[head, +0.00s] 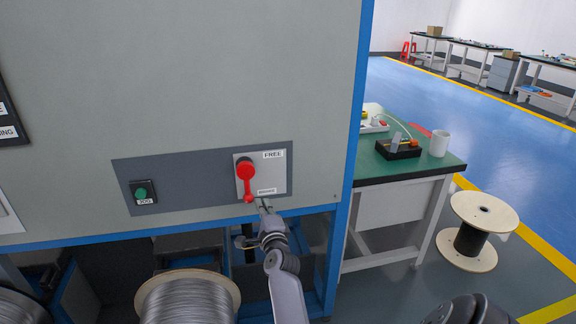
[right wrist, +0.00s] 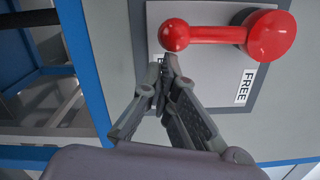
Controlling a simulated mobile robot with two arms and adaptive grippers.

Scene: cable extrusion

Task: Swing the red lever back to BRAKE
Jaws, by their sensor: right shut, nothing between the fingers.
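The red lever (head: 247,180) is on a light plate (head: 279,166) on the machine's front. Its round hub is at the top and its ball end hangs down, close to the BRAKE label (head: 267,191). The FREE label (head: 273,154) is at the plate's top. In the right wrist view the lever (right wrist: 215,34) lies sideways, hub right and ball left. My right gripper (head: 264,204) is shut and empty, its tips just below and right of the ball. In the wrist view its fingertips (right wrist: 166,78) are beside the ball and partly hide the BRAKE label. My left gripper is not in view.
A green JOG button (head: 141,192) sits left of the lever on the same dark panel. A wire spool (head: 188,297) stands below.

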